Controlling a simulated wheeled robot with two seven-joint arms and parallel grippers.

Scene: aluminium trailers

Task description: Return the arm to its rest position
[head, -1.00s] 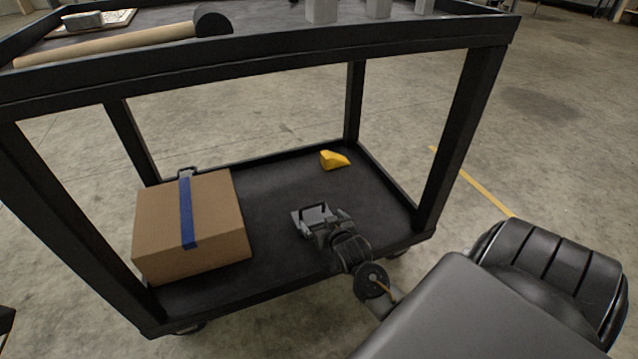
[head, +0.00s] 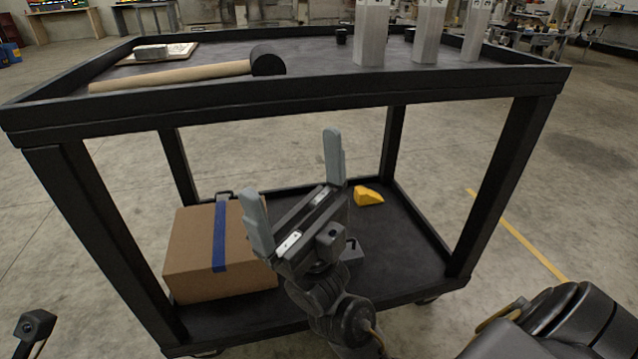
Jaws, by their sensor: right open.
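My right gripper (head: 296,190) is open and empty in the middle of the head view, its two grey fingers spread and pointing up. It appears in front of the black cart (head: 92,250), between the cart's top and its lower shelf. My right arm comes in from the lower right. A small dark part at the lower left edge looks like part of my left arm; the left gripper's fingers do not show.
The lower shelf holds a cardboard box (head: 190,252) with blue tape, a yellow wedge (head: 369,196) and a grey item (head: 352,252) partly behind my gripper. The top holds a mallet (head: 180,76) and several upright metal blocks (head: 373,35). Concrete floor is clear at right.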

